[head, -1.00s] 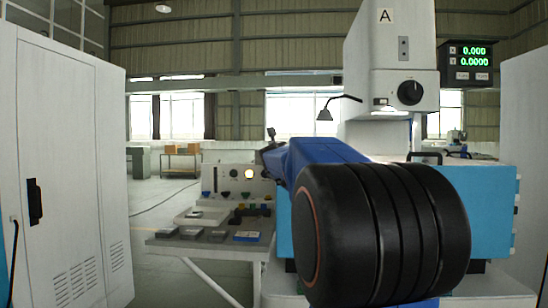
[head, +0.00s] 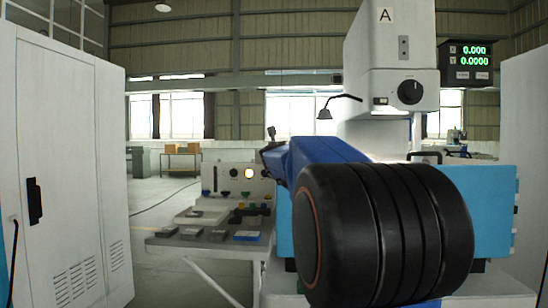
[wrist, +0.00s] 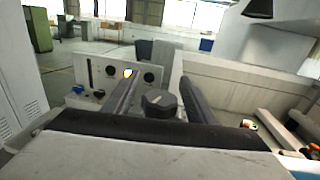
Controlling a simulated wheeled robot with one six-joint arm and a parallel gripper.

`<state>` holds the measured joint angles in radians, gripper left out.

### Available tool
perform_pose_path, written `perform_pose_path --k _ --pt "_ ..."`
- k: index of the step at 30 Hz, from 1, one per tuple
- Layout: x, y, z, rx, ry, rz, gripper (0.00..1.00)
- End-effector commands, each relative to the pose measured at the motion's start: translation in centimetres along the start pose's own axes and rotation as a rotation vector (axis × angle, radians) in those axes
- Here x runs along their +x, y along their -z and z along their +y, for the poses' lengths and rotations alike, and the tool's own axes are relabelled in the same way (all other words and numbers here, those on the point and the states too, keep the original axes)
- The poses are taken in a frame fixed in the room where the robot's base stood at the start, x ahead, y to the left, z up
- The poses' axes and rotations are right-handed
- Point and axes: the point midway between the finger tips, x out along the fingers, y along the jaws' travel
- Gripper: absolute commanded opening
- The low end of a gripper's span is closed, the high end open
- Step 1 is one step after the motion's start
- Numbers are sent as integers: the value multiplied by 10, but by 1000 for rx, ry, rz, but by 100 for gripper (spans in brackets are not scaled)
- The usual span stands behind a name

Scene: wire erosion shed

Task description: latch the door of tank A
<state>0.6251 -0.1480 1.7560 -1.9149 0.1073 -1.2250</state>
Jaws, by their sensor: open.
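Tank A is the light-blue tank (head: 495,205) under the white machine head with the label A (head: 385,15). My arm covers much of its front in the head view. My gripper (wrist: 157,80) is open in the wrist view, with its two dark fingers spread apart. A dark round knob (wrist: 158,102), which looks like the door latch, shows between the fingers. I cannot tell whether the fingers touch it. A pale tank wall (wrist: 235,90) runs to the right of the fingers. In the head view my gripper is mostly hidden behind my arm, and the door's edge cannot be made out.
A control console (head: 238,185) with a lit round lamp stands left of the tank, with a grey shelf (head: 205,248) of small blocks before it. A white cabinet (head: 65,160) stands at the left. Open floor lies between cabinet and console.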

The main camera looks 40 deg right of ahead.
Motion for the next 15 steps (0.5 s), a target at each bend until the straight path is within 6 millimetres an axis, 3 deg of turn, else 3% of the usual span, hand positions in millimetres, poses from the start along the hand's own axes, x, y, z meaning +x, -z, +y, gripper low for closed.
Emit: perform_pose_path --k 15 --pt "-78 -1 0 2 -1 -2 51"
